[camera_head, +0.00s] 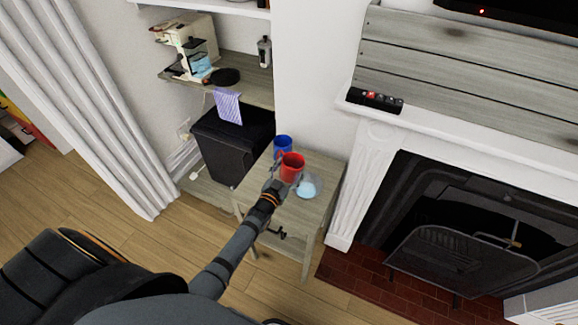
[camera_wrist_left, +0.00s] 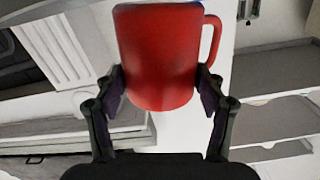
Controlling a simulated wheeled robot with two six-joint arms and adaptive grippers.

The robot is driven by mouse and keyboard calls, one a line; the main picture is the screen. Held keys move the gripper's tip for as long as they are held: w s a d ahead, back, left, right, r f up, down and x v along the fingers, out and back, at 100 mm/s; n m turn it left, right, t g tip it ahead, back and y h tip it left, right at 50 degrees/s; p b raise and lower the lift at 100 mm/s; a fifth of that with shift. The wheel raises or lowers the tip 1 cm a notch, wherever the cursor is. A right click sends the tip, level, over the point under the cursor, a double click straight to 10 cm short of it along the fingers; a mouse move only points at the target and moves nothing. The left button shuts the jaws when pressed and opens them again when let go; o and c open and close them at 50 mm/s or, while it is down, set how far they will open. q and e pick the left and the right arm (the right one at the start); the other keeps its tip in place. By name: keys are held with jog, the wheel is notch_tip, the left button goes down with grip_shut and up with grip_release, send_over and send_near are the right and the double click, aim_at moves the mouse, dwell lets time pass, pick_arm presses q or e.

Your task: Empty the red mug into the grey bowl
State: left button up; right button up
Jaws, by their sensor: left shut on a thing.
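The red mug (camera_head: 292,168) is held over the small wooden table, roughly upright, with its open top towards the head camera. My left gripper (camera_head: 277,186) is shut on it. In the left wrist view, the fingers of my left gripper (camera_wrist_left: 160,92) press on both sides of the mug (camera_wrist_left: 158,55), and its handle sticks out to the right. The mug's contents cannot be made out. A pale grey bowl (camera_head: 317,182) with a light blue patch inside stands on the table just right of the mug. My right gripper is not in view.
A blue mug (camera_head: 283,144) stands behind the red mug on the small table (camera_head: 322,208). The white fireplace surround (camera_head: 366,165) is close on the right.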

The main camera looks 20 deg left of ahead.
pick_arm(q)
jog(key=shift+d+f+n, duration=0.1)
jog(key=shift+n, duration=1)
notch_tip(320, 180, up, 4)
jog(key=p, duration=0.3)
jog(key=shift+p, duration=0.35)
